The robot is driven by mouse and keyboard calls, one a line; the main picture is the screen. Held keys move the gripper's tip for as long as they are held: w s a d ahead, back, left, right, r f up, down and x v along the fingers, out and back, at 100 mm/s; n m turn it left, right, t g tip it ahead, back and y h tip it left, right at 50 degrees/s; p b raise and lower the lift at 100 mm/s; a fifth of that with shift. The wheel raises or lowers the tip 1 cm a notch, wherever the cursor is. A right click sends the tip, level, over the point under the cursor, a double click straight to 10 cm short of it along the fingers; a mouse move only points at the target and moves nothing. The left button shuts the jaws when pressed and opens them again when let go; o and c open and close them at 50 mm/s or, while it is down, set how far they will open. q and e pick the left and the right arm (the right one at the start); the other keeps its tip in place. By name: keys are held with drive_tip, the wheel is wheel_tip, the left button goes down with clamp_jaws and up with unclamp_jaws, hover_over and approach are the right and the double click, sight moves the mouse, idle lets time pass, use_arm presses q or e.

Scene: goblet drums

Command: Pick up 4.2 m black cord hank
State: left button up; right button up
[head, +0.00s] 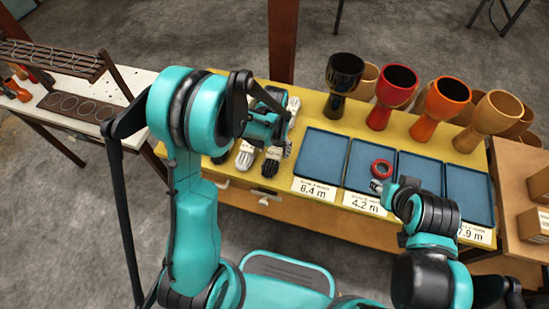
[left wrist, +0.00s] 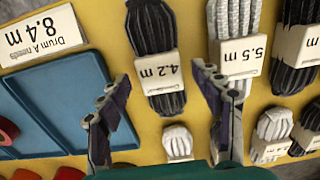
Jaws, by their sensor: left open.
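The 4.2 m black cord hank (left wrist: 153,32) lies on the yellow table, with a white band reading 4.2 m around it. Its black end also shows in the head view (head: 270,169), left of the 8.4 m card. My left gripper (left wrist: 160,76) is open above it; the fingers stand on either side of the banded part, apart from the cord. In the head view the left gripper (head: 286,138) is partly hidden by its own arm. My right gripper (head: 381,187) is at the front of the second tray; its fingers are too small to read.
A white 5.5 m hank (left wrist: 236,45) lies close beside the black one, with more hanks beyond. A small white hank (left wrist: 178,142) is near the fingers. Blue trays (head: 321,155) stand on the other side; one holds a red ring (head: 381,168). Goblet drums (head: 391,95) line the back.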

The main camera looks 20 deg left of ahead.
use_arm(q)
drive_tip(key=shift+f, duration=0.65)
drive_tip(key=shift+r, duration=0.1)
drive_tip(key=c, duration=1.3)
drive_tip(key=shift+o, duration=0.2)
